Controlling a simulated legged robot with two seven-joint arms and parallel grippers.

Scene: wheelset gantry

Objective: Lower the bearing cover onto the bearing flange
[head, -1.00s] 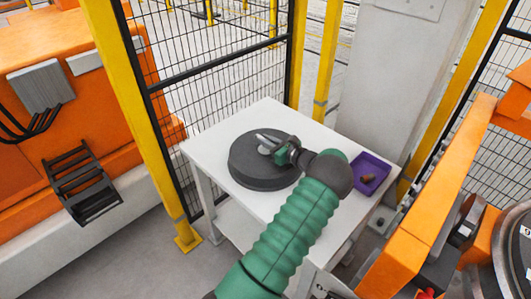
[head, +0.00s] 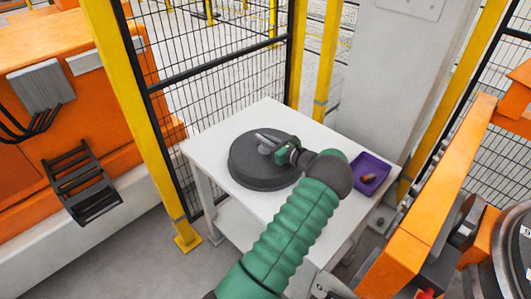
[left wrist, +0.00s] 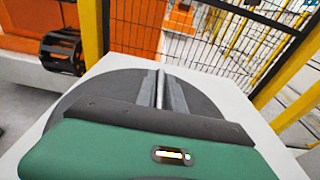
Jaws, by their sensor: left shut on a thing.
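The bearing cover (head: 256,174) is a thick dark grey disc lying flat on a white table. It also shows in the left wrist view (left wrist: 85,92), partly hidden behind my green gripper body. My left gripper (head: 272,143) is over the middle of the cover, shut on its small raised handle. The fingers show in the left wrist view (left wrist: 162,92) with a light bar between them. A round metal part (head: 513,250) is cut off at the lower right edge; I cannot tell if it is the bearing flange. My right gripper is not in view.
The white table (head: 212,140) has a purple tray (head: 374,164) with a small brown item at its right. Yellow posts (head: 130,110) and black mesh fence stand behind. A grey column (head: 385,70) rises behind the tray. An orange beam (head: 432,205) lies to the right.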

